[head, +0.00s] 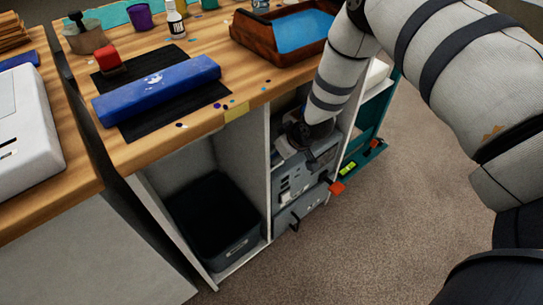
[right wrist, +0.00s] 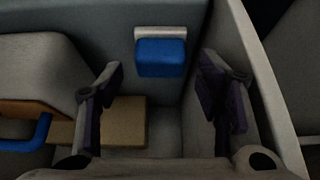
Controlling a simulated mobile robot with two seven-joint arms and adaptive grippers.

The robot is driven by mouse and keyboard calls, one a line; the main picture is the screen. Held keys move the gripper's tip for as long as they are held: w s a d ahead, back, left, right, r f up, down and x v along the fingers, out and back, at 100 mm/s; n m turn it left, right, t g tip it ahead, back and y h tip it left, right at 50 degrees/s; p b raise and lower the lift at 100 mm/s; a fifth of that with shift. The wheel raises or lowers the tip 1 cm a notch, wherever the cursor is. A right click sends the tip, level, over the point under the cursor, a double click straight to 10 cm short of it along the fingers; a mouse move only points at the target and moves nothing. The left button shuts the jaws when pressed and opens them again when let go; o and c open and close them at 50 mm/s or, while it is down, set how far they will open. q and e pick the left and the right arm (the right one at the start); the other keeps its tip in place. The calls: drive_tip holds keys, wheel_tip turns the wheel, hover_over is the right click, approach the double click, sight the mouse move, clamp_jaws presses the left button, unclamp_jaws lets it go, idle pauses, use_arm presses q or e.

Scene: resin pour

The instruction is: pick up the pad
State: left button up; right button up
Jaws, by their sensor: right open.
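My right gripper (right wrist: 162,80) is open in the right wrist view, its dark fingers spread to left and right inside a grey-walled compartment. A small blue block with a pale grey strip along its top edge (right wrist: 160,58) lies between and beyond the fingertips, against the grey wall. It could be the pad, but I cannot tell for sure. A flat tan block (right wrist: 120,122) lies lower, partly hidden by the left finger. Nothing is held. In the head view my right gripper (head: 322,160) is at the grey drawers under the bench, mostly hidden by my arm. My left gripper is out of view.
A grey rounded object (right wrist: 38,75) with a blue loop (right wrist: 35,138) sits left of the gripper. The compartment's pale side wall (right wrist: 262,75) is close on the right. In the head view a dark bin (head: 215,215) stands left of the drawers; carpet (head: 390,240) is clear at right.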

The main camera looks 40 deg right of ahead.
sight(274, 155)
drive_tip(key=b+x, duration=0.1)
drive_tip(key=x, duration=0.4)
drive_tip(key=shift+w+f+b, duration=0.1)
drive_tip(key=shift+f+b, duration=0.05)
drive_tip(key=shift+b, duration=0.15)
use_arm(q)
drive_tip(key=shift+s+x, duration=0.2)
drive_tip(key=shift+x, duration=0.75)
use_arm(e)
drive_tip(key=shift+w, duration=0.1)
drive_tip(key=c, duration=0.9)
drive_tip(key=shift+r, duration=0.2)
wheel_tip(274, 155, up, 4)
drive_tip(key=shift+p, duration=0.5)
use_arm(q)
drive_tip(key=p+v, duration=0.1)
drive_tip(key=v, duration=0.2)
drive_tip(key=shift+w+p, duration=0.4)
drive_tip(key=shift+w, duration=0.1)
use_arm(e)
drive_tip(key=s, duration=1.2)
drive_tip(key=s+d, duration=0.1)
drive_tip(key=s, duration=0.5)
drive_tip(key=shift+d+f, duration=0.15)
drive_tip(key=shift+f, duration=0.15)
